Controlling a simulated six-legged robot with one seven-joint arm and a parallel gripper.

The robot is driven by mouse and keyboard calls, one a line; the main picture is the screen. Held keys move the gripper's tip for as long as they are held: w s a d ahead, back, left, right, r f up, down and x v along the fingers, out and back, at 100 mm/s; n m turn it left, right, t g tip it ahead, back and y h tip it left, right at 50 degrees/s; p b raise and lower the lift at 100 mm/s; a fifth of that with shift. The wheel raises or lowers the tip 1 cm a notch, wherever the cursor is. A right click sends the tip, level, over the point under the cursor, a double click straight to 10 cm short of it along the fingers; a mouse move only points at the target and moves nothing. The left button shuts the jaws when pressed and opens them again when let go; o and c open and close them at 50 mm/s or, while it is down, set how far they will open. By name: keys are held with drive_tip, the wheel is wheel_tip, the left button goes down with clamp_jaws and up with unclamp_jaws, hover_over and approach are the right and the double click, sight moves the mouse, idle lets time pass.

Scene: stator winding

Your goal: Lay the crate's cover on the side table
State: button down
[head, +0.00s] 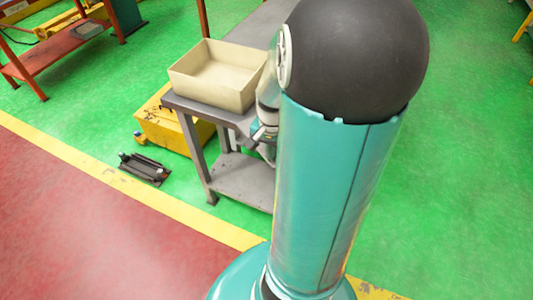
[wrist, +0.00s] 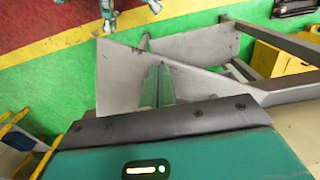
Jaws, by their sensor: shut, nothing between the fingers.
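The crate (head: 215,92) is a beige open-topped box on the near left end of the grey side table (head: 202,150). Its inside looks empty, and I see no cover on it. No separate cover can be made out in either view. My gripper (wrist: 150,72) is shut and empty in the wrist view, its fingers over a pale grey panel that looks like the table's lower shelf. In the head view my arm hides the fingers and much of the table; only part of my wrist shows beside the table's front edge, right of the crate.
A yellow box (head: 170,125) stands on the floor left of the table. A dark metal part (head: 144,168) lies on the floor near the yellow line. A red bench (head: 65,50) is at the back left.

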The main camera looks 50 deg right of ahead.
drive_tip(key=shift+d, duration=0.1)
drive_tip(key=w+d, duration=0.1)
drive_tip(key=d, duration=0.2)
drive_tip(key=w+d, duration=0.1)
drive_tip(key=d, duration=0.3)
drive_tip(key=w+d, duration=0.2)
drive_tip(key=d, duration=0.2)
drive_tip(key=shift+d, duration=0.25)
drive_tip(key=shift+a, duration=0.2)
